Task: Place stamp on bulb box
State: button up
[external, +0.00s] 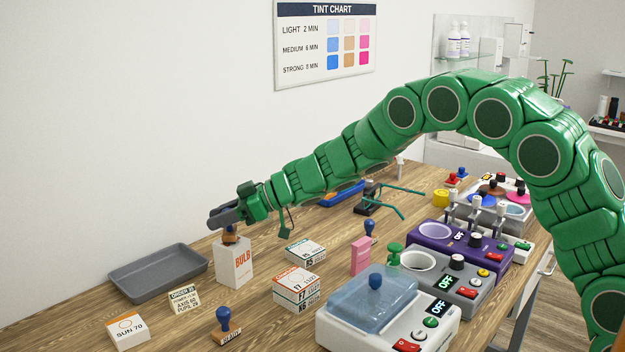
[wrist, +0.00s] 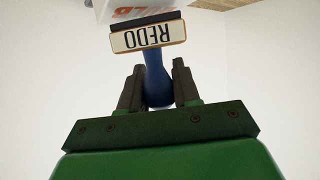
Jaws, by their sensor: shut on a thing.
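The stamp is in my gripper (external: 226,216). In the wrist view it has a blue handle (wrist: 157,88) between the two dark fingers and a pale base marked REDO (wrist: 149,34). In the external view only its brown base (external: 230,238) shows, under the fingers; most of the handle is hidden. The white bulb box (external: 234,264), with orange BULB lettering, stands upright directly below the stamp. Part of the box shows at the top of the wrist view (wrist: 170,8). The stamp base looks at or just above the box top; I cannot tell if they touch.
A grey tray (external: 158,285) lies left of the bulb box. A SUN 70 box (external: 128,333), an order card (external: 184,299) and another blue-handled stamp (external: 227,333) lie in front. Stacked lens boxes (external: 297,290) and a pink block (external: 361,255) stand to the right.

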jog(key=shift+f, duration=0.35)
jog(key=o, duration=1.1)
jog(key=shift+c, duration=0.2)
jog(key=shift+r, duration=0.1)
jog(key=shift+d+r, duration=0.1)
jog(key=shift+r, duration=0.05)
jog(key=v, duration=1.2)
